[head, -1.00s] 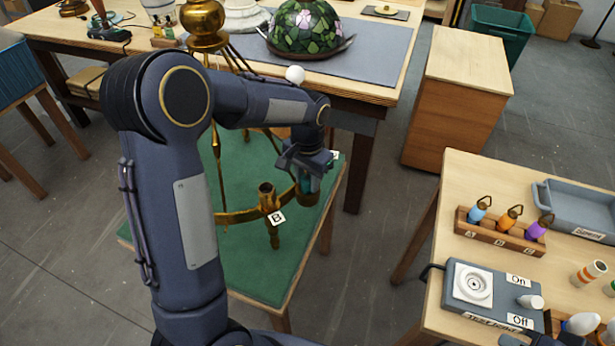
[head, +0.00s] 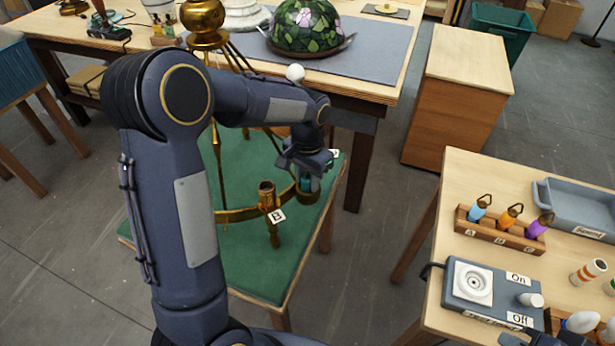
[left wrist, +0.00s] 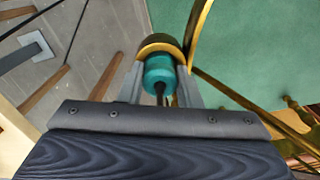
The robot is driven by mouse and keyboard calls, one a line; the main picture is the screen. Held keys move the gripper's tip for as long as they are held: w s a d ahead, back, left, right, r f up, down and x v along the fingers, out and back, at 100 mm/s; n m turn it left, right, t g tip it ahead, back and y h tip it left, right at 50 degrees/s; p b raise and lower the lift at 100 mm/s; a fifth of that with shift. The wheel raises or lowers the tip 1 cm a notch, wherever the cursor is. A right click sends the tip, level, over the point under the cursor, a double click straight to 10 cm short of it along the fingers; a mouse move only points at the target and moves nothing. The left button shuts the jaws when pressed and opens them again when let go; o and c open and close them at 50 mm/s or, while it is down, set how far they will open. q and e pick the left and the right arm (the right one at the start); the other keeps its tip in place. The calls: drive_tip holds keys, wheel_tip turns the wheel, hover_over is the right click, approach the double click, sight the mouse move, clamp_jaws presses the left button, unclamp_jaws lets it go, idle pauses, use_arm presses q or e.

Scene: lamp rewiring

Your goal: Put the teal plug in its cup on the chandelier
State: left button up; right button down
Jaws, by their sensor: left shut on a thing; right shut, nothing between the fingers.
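The teal plug (left wrist: 158,75) is between the fingers of my left gripper (left wrist: 160,85), which is shut on it. In the left wrist view its far end meets the brass cup (left wrist: 160,44) of the chandelier; I cannot tell how deep it sits. In the head view my left gripper (head: 306,172) points down over this cup (head: 307,197) at the right end of the brass chandelier arm, with a bit of teal showing. A dark part of my right gripper (head: 518,339) shows at the bottom edge, mostly cut off.
A second brass cup (head: 266,190) with a label B stands to the left on the green-topped table (head: 250,272). The right table holds a rack (head: 498,235) of coloured plugs, a test box (head: 490,295) and a grey tray (head: 580,208). A stained-glass shade (head: 305,28) stands behind.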

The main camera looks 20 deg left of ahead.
use_arm(q)
drive_tip(key=o, duration=1)
drive_tip(key=shift+o, duration=0.2)
drive_tip(key=shift+a, duration=0.1)
